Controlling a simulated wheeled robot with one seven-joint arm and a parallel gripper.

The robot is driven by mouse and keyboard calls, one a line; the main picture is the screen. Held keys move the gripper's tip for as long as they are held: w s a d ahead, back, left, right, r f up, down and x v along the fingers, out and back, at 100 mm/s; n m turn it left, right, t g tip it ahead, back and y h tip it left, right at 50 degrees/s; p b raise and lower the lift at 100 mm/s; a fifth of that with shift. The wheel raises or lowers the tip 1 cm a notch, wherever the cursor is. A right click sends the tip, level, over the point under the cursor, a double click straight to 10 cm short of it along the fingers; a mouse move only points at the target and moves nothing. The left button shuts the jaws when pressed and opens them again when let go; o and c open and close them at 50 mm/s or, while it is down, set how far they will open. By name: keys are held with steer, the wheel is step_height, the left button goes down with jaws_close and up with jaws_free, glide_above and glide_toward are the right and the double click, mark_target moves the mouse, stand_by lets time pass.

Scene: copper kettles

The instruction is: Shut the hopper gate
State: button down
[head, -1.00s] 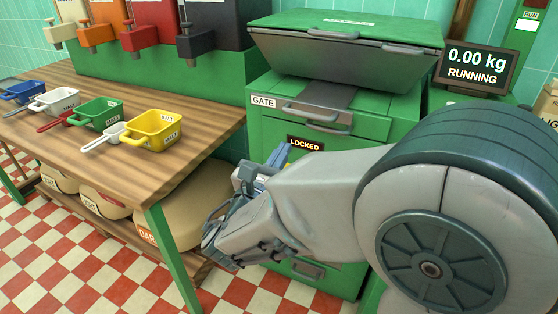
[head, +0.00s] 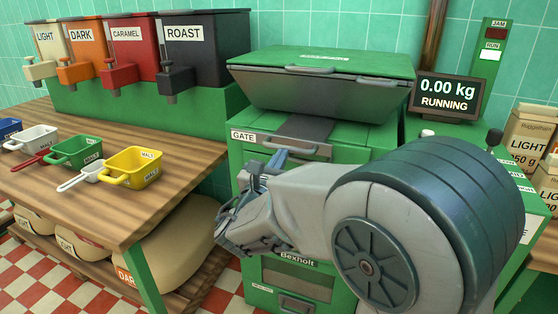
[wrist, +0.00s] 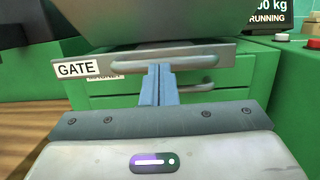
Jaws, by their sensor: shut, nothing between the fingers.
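The hopper gate is a grey slide with a flat front plate (head: 266,142) and a bar handle, under the green hopper (head: 330,90). Its grey slide shows between hopper and front plate, so it stands pulled out. In the wrist view the gate's plate (wrist: 110,66) carries a GATE label and overlaps the MAGNET label below. My gripper (head: 277,159) is shut and empty in front of the machine. In the wrist view its fingertips (wrist: 160,68) overlap the gate's handle from below; I cannot tell if they touch. My arm hides part of the machine's front.
A drawer handle (wrist: 190,88) sits just below the gate. A display (head: 447,92) reads 0.00 kg, RUNNING. The wooden table (head: 190,150) at left holds several scoops, including a yellow one (head: 134,166). Bags (head: 530,140) stand at right.

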mark_target(292, 143)
steer(key=x, duration=0.2)
steer(key=f+x, duration=0.1)
steer(key=x, duration=0.4)
steer(key=shift+w+d+f, duration=0.1)
steer(key=shift+w+f, duration=0.1)
steer(key=shift+d+r, duration=0.1)
steer(key=shift+r, duration=0.1)
